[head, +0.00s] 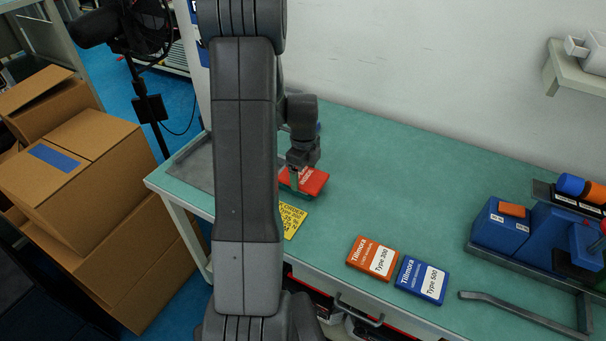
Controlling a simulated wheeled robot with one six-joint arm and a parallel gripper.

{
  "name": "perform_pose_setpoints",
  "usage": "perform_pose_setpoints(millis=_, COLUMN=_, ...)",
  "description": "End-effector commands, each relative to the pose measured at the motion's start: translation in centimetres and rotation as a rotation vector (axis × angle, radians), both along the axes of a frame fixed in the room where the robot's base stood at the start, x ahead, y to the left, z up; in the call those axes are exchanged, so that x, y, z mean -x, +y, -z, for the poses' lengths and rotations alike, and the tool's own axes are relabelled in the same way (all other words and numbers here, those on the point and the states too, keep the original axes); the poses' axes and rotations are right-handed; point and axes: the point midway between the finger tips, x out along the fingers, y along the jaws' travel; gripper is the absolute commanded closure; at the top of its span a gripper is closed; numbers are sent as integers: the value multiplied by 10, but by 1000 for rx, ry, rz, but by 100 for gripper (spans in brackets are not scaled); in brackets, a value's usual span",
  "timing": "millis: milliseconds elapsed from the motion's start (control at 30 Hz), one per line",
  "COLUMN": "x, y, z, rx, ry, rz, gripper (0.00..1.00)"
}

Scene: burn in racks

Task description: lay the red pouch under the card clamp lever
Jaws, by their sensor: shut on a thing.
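The red pouch (314,182) is at the left part of the green bench, with pale lettering on its face. My gripper (295,183) points down and is shut on the pouch, hiding part of it. Whether the pouch touches the bench is hard to tell. A blue fixture (553,233) stands at the right end of the bench in a grey metal frame, cut by the picture edge. A red knob (597,245) and a bent grey bar (515,314) show there. I cannot tell which is the card clamp lever.
A yellow printed card (291,219) lies just in front of the pouch. An orange Type 300 box (372,258) and a blue Type 500 box (421,280) lie near the front edge. The green bench (420,190) is clear in the middle. Cardboard boxes (85,150) stand left.

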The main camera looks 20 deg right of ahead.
Motion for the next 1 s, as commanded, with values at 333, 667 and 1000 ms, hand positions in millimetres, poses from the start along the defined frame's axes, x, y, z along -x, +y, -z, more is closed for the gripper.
perform_pose_setpoints(millis=333, x=0, y=0, z=14, rx=0, ry=0, rz=0, gripper=41)
perform_pose_setpoints(millis=667, x=0, y=0, z=16, rx=0, ry=0, rz=0, gripper=0)
perform_pose_setpoints(millis=1000, x=-1, y=0, z=-6, rx=2, ry=-5, rz=0, gripper=0)
